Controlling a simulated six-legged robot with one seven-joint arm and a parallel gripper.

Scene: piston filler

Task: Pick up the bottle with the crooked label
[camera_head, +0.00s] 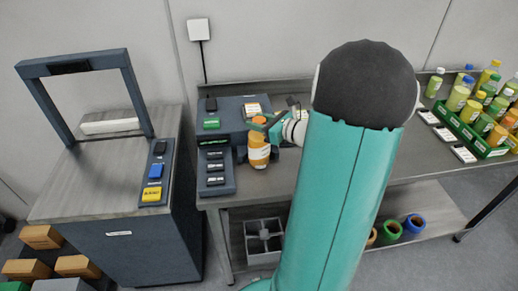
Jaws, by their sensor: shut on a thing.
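An orange bottle (259,156) with a whitish label is at the piston filler (215,139), in the middle of the view. The label looks tilted, but it is small in the picture. My gripper (262,127) is at the bottle's upper part and is shut on it. My teal arm covers the table just to the right of it. I cannot tell whether the bottle's base touches the table.
A green crate (469,135) with several yellow and green bottles stands on the right of the table (413,163). A dark machine with an upright frame (125,235) stands at left. Several boxes (43,237) lie at lower left. A grey divided bin (263,240) is below the table.

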